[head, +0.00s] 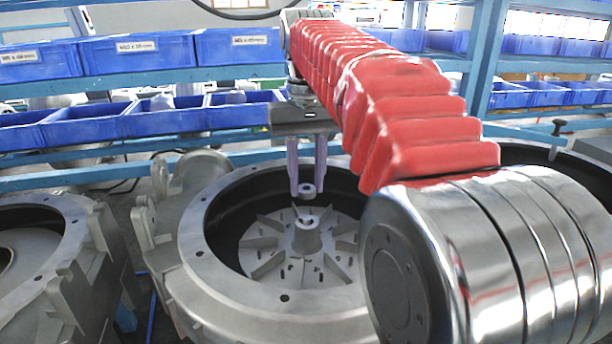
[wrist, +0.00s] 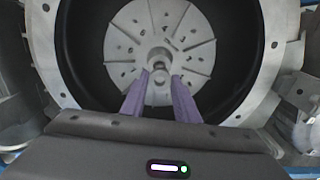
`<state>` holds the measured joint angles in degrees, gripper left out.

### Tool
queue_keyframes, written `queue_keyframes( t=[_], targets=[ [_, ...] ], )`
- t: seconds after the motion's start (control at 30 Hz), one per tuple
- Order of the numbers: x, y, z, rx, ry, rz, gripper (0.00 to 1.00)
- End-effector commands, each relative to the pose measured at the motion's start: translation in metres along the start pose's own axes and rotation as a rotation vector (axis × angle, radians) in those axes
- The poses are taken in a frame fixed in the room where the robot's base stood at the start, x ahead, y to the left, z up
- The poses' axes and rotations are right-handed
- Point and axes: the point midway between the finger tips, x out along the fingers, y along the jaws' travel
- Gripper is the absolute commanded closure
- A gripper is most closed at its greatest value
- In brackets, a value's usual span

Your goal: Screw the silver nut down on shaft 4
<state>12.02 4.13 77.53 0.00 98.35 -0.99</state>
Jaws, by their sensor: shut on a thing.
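My gripper (head: 307,186) hangs pointing down over the middle blower housing, its two purple fingers shut on a small silver nut (head: 307,191). The nut shows between the fingertips, above the hub and shaft (head: 307,222) of the finned impeller (head: 262,244), with a gap between them in the head view. In the wrist view the fingertips (wrist: 159,78) hold the nut (wrist: 159,76) in front of the hub (wrist: 159,56), overlapping its lower edge. I see no number on the shaft.
The round metal housing rim (head: 200,262) surrounds the impeller. Another housing (head: 50,225) stands at left, and a further one is partly hidden behind my arm at right. Blue bins (head: 137,52) on blue shelving stand behind.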

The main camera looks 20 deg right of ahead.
Motion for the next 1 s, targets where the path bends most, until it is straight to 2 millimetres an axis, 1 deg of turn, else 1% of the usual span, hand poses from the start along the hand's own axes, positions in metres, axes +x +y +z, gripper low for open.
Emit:
queue_keyframes(
  t=[0.53,0.73,1.0],
  targets=[
    [0.037,0.001,0.001,0.002,-0.001,0.0,0.95],
    [0.043,0.001,0.0,0.002,0.0,0.0,0.95],
    [0.044,0.001,0.0,0.002,0.001,0.0,0.95]
  ],
)
